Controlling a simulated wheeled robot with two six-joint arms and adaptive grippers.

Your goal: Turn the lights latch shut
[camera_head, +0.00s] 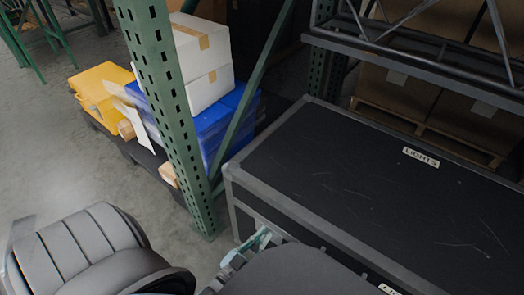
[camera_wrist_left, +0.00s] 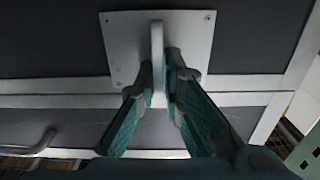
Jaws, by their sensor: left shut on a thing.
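The lights case (camera_head: 340,180) is a large black box with grey metal edges and a white LIGHTS label (camera_head: 421,157) on its lid. In the left wrist view its latch has a pale square plate (camera_wrist_left: 122,40) on the case front, with a narrow upright handle (camera_wrist_left: 157,45) standing out from it. My left gripper (camera_wrist_left: 159,78) is shut on this latch handle, one finger on each side. In the head view the left gripper (camera_head: 262,238) is at the case's near side, partly covered by my arm; the latch is mostly hidden there. My right gripper is not in view.
A green perforated rack post (camera_head: 172,110) stands left of the case. Behind it are a yellow case (camera_head: 98,88), a blue tote (camera_head: 215,125) and white boxes (camera_head: 203,60). A dark metal truss (camera_head: 420,60) lies behind the lid. A curved metal handle (camera_wrist_left: 35,143) is at lower left in the wrist view.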

